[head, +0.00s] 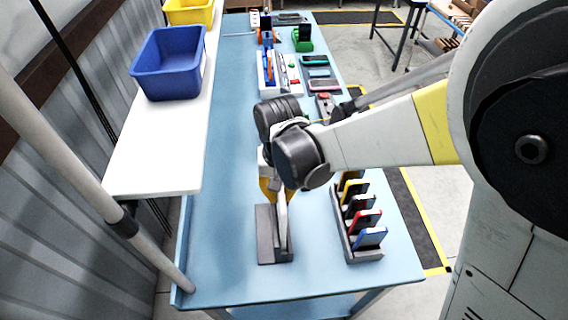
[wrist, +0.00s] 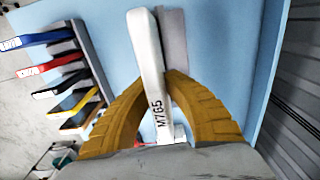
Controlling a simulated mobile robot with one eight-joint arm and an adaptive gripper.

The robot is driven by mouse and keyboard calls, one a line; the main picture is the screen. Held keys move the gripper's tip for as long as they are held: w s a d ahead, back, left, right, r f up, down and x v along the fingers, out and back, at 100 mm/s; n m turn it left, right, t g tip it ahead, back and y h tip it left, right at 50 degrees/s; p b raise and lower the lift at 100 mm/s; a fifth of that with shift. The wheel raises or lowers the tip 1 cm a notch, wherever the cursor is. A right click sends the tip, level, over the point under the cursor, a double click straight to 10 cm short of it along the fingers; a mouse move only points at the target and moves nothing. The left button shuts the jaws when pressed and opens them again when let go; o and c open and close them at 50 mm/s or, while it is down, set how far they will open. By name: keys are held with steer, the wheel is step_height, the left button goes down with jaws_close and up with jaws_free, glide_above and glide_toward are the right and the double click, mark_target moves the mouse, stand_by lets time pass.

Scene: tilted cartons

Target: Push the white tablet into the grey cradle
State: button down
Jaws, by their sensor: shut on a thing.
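The white tablet (wrist: 147,52) is seen nearly edge-on in the wrist view, with "M765" printed on it. My gripper (wrist: 159,82) has its yellow fingers on both sides of the tablet and is shut on it. In the head view the tablet (head: 282,214) stands upright, its lower end at the grey cradle (head: 266,238). The cradle (wrist: 173,38) also shows right beside the tablet in the wrist view. I cannot tell how deep the tablet sits in it. My gripper (head: 272,191) is partly hidden by my wrist in the head view.
A grey rack (head: 344,228) with several coloured upright devices stands to the right of the cradle. A white shelf (head: 160,150) with a blue bin (head: 172,66) is at the left. The blue table (head: 225,275) is clear in front of and left of the cradle.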

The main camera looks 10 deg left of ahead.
steer(key=c, duration=1)
jaws_free()
steer(key=shift+r+p, duration=2.35)
steer(key=shift+r, duration=1.15)
